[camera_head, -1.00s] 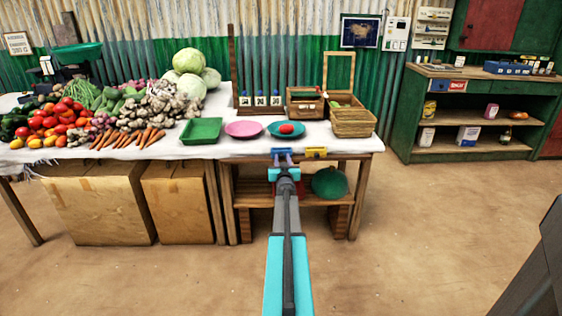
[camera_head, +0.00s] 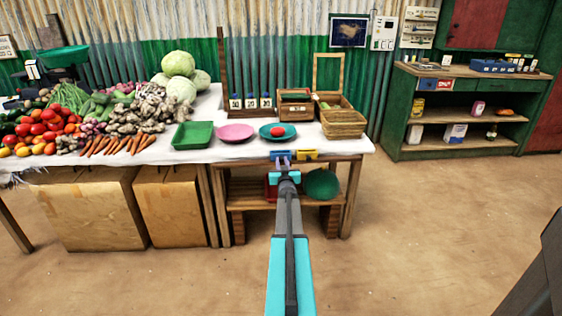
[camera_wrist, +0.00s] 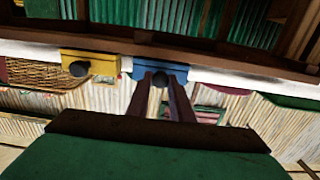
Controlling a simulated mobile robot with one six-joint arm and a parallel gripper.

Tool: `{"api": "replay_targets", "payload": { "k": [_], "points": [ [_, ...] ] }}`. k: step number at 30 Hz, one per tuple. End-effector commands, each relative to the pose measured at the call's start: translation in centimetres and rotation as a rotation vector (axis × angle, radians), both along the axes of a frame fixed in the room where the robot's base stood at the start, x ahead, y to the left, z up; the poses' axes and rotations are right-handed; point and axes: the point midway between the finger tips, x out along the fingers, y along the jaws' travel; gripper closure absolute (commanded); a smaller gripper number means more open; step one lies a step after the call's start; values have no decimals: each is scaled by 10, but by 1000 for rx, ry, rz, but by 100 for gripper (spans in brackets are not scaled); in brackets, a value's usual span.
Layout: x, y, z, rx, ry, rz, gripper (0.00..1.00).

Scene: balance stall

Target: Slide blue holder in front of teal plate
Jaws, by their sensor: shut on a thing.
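The blue holder (camera_head: 276,154) is on the front edge of the table, just below the teal plate (camera_head: 266,133) and nearly in line with its middle. A red item lies on the plate. My gripper (camera_head: 284,166) is at the holder from the front. In the wrist view, the fingers of my gripper (camera_wrist: 160,82) are shut on the dark knob of the blue holder (camera_wrist: 178,71). The fingers partly hide the holder.
A yellow holder (camera_head: 306,154) sits close to the right of the blue one on the same edge; it also shows in the wrist view (camera_wrist: 103,66). A pink plate (camera_head: 235,133) and green tray (camera_head: 192,135) are left of the teal plate. A wicker basket (camera_head: 344,124) is right.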

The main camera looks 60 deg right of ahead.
Motion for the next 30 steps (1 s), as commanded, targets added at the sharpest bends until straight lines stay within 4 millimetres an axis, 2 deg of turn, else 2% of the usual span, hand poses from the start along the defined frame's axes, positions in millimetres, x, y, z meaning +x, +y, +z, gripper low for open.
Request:
{"api": "replay_targets", "payload": {
  "k": [10,11,14,30],
  "points": [
    [9,7,2,-2,-3,13,100],
    [10,8,2,-2,-3,14,77],
    [11,9,1,-2,-3,16,62],
    [8,17,0,-1,-1,18,62]
  ]
}}
